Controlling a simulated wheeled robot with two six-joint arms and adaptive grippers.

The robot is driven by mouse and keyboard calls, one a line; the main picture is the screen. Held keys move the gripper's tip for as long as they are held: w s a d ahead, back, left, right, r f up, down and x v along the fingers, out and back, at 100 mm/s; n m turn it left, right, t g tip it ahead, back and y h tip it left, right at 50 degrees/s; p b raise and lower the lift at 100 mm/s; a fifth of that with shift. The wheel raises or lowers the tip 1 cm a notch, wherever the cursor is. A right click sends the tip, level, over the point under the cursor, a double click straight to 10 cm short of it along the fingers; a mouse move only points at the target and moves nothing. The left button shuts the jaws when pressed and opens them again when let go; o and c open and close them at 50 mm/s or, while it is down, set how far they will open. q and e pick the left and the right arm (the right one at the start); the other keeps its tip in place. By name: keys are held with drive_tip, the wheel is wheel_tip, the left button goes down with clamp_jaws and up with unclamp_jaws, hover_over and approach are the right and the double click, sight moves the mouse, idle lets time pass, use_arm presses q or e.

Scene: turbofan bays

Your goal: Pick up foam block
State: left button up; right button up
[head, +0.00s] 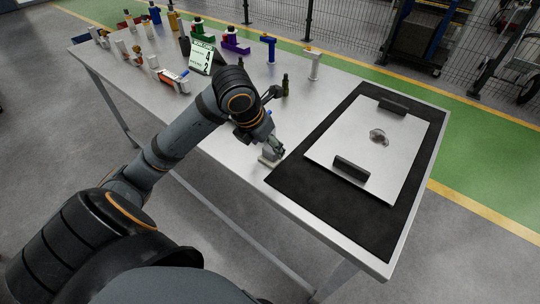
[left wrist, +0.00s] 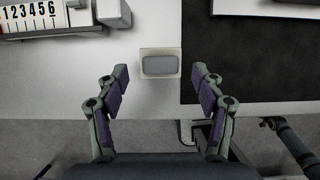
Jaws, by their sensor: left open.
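The foam block, a small grey-topped block with a pale beige rim (left wrist: 160,65), sits on the table near its front edge in the left wrist view. In the head view the pale block (head: 267,159) shows just below my left gripper (head: 277,148), partly hidden by it. In the left wrist view my left gripper (left wrist: 160,88) is open, with one finger on each side of the block's near side and nothing between the fingertips. The fingers look apart from the block. My right gripper is not in view.
A black mat (head: 385,230) with a metal plate (head: 345,130) carrying two black handles lies right of the block. A green-and-white sign (head: 203,57), bottles and tools stand toward the table's far left. A dark bottle (head: 285,85) stands behind my gripper. Bare table (head: 190,115) lies left.

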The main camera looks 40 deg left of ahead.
sight(270, 149)
use_arm(q)
drive_tip(key=x, duration=0.3)
drive_tip(key=shift+w+f, duration=0.1)
drive_tip(key=shift+f, duration=0.1)
drive_tip(key=shift+c, duration=0.3)
drive_tip(key=c, duration=1.2)
